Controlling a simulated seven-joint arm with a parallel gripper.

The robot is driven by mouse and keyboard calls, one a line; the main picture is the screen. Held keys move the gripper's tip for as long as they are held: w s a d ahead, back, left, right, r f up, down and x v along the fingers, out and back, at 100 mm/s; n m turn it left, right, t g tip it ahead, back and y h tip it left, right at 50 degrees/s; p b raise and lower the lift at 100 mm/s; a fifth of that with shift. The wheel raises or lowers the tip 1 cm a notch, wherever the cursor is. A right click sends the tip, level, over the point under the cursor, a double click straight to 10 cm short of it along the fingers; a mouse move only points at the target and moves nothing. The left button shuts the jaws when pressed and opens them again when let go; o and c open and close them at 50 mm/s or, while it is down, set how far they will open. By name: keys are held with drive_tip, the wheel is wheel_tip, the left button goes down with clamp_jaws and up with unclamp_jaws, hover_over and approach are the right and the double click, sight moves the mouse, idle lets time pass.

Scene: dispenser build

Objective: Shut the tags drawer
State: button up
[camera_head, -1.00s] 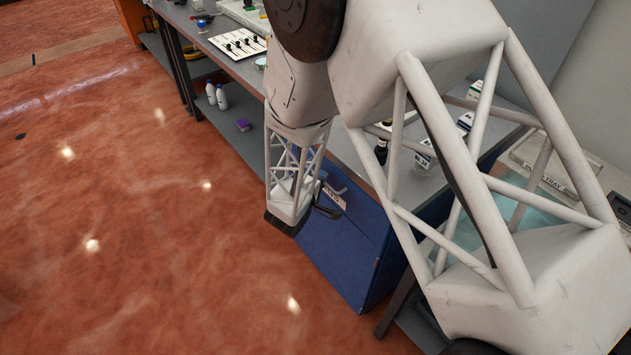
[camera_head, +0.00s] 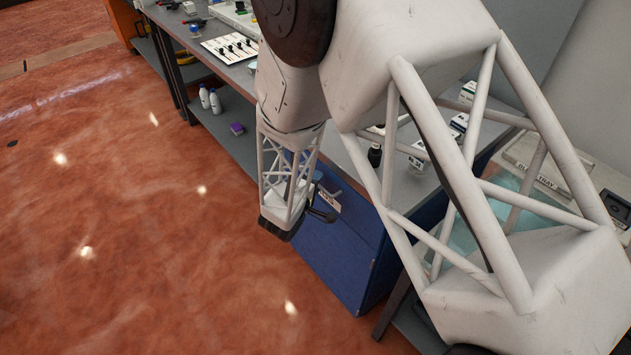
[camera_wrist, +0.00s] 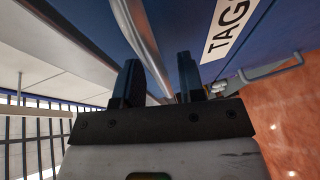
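The blue cabinet (camera_head: 335,260) stands under the right part of the bench. A white label reading TAGS (camera_wrist: 226,28) is on a blue front in the wrist view; it shows small in the head view (camera_head: 329,203). A metal bar handle (camera_wrist: 143,42) runs beside the label and passes down between my fingers. My gripper (camera_wrist: 160,85) has its two dark fingers apart, one on each side of the bar. In the head view my gripper (camera_head: 322,212) is at the cabinet's upper front. How far the drawer stands out is hard to tell.
The grey bench top (camera_head: 405,185) above holds small bottles and boxes. White bottles (camera_head: 210,98) and a purple block (camera_head: 237,129) are on the lower shelf to the left. The red floor (camera_head: 150,260) in front is clear.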

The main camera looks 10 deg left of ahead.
drive_tip(key=v, duration=0.7)
idle(0.3)
idle(0.5)
drive_tip(key=d+r+m+g+h, duration=0.1)
drive_tip(key=d+r+g, duration=0.1)
drive_tip(key=d+r, duration=0.1)
drive_tip(key=d+r+m+g+h, duration=0.1)
drive_tip(key=d+r, duration=0.2)
drive_tip(key=d, duration=0.1)
drive_tip(key=d+r+m+g+h, duration=0.1)
drive_tip(key=d+r+m+g, duration=0.1)
drive_tip(key=d+r, duration=0.1)
drive_tip(key=shift+s+d+r+g, duration=0.2)
drive_tip(key=shift+s+d+g, duration=0.1)
drive_tip(key=shift+s+d, duration=0.1)
drive_tip(key=s+d+r+m+g, duration=0.4)
drive_tip(key=s+d+r+g, duration=0.2)
drive_tip(key=d+r, duration=0.4)
drive_tip(key=s+d+r+m+y, duration=0.2)
drive_tip(key=s+r, duration=0.4)
drive_tip(key=s, duration=0.3)
drive_tip(key=s+d+r+m+y, duration=0.2)
drive_tip(key=s+d+r+y, duration=0.3)
drive_tip(key=s, duration=0.4)
drive_tip(key=shift+d+r+m+g+y, duration=0.35)
drive_tip(key=shift+r+y, duration=0.2)
drive_tip(key=shift+y, duration=0.45)
